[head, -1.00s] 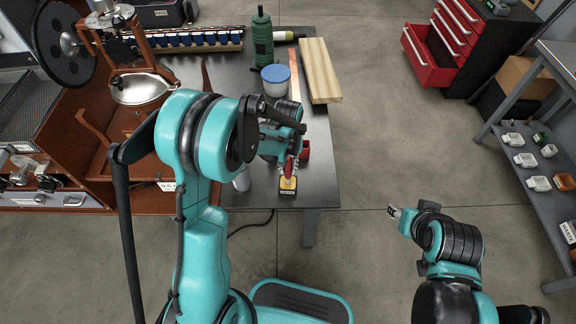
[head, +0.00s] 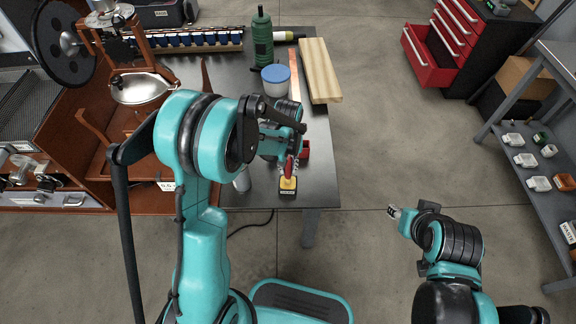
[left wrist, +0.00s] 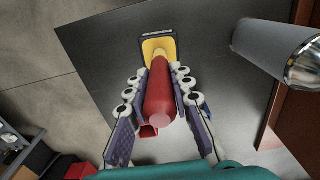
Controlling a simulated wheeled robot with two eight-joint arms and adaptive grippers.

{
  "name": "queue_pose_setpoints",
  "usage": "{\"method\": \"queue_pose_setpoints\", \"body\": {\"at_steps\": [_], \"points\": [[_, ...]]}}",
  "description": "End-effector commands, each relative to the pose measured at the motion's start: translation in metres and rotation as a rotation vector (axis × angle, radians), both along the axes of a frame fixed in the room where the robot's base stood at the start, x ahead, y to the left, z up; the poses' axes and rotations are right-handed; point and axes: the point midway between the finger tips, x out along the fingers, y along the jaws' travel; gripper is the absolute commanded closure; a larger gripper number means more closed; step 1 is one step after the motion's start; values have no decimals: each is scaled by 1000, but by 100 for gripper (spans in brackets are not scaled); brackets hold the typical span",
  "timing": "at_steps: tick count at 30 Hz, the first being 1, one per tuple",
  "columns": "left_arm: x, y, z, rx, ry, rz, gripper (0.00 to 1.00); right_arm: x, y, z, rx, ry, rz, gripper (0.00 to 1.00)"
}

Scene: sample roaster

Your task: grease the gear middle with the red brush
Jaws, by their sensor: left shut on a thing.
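My left gripper (head: 289,163) is above the near right end of the dark table. In the left wrist view its fingers (left wrist: 159,75) are shut around the red handle of the brush (left wrist: 160,92). The handle also shows in the head view (head: 289,169). At the handle's far end is a yellow and black block-like piece (left wrist: 158,44); I cannot tell whether it is the brush head or a small container around it. My right gripper (head: 394,211) is over the floor at the right, small, its jaws unclear. I cannot make out the middle gear.
A metal cylinder (left wrist: 290,52) stands close to the brush. A blue-lidded tub (head: 276,79), a green bottle (head: 262,40) and a wooden board (head: 319,70) occupy the table's far end. The brown roaster structure (head: 95,120) fills the left.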

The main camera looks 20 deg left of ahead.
Motion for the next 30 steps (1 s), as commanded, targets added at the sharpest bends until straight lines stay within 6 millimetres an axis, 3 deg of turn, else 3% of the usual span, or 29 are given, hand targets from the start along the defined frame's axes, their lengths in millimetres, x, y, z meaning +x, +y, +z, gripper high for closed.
{"method": "queue_pose_setpoints", "body": {"at_steps": [24,30], "points": [[0,0,64,0,1,0,100,0,0,45,0,0,0,60],[0,0,70,0,1,0,100,0,0,49,0,0,0,60]]}}
